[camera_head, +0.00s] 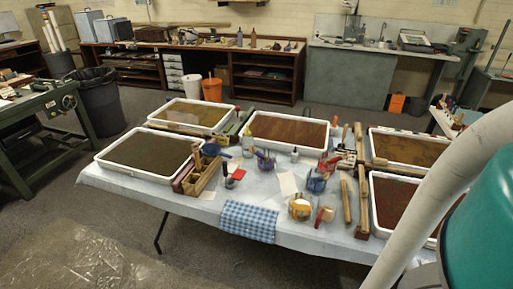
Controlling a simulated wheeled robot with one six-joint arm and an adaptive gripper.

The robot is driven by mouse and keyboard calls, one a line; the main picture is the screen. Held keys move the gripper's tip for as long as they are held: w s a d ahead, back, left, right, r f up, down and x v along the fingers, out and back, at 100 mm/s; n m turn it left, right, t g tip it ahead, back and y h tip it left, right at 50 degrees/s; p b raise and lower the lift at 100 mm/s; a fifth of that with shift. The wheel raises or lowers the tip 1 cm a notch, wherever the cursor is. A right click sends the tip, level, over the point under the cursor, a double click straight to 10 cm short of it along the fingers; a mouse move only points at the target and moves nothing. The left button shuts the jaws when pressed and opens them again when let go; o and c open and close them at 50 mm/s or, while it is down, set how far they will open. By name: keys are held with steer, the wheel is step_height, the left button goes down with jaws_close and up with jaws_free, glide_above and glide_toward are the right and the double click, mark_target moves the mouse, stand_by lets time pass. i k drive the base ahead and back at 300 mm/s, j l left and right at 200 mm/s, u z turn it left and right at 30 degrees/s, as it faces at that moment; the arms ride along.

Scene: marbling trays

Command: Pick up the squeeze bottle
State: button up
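A table with a pale blue cover (190,205) stands in front of me and carries marbling trays and small tools. A small pale bottle-like thing (247,143) stands upright near the middle of the table, between trays. A smaller one with a dark top (295,155) stands to its right. Either could be a squeeze bottle, but they are too small to tell. Two slim bottle shapes (253,38) also stand on the far back bench. My gripper is not in view; a pale tube and a teal part at the right edge hide the table's right corner.
White-rimmed trays (97,158) with dark contents fill much of the table. A wooden caddy (203,180), tool cups (317,184), wooden rollers (346,201) and a blue checked cloth (248,221) lie among them. A black bin (101,105) and a green bench stand left. Floor at front left is open, with plastic sheeting.

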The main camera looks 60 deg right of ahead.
mark_target(246, 140)
steer(key=z, duration=1.25)
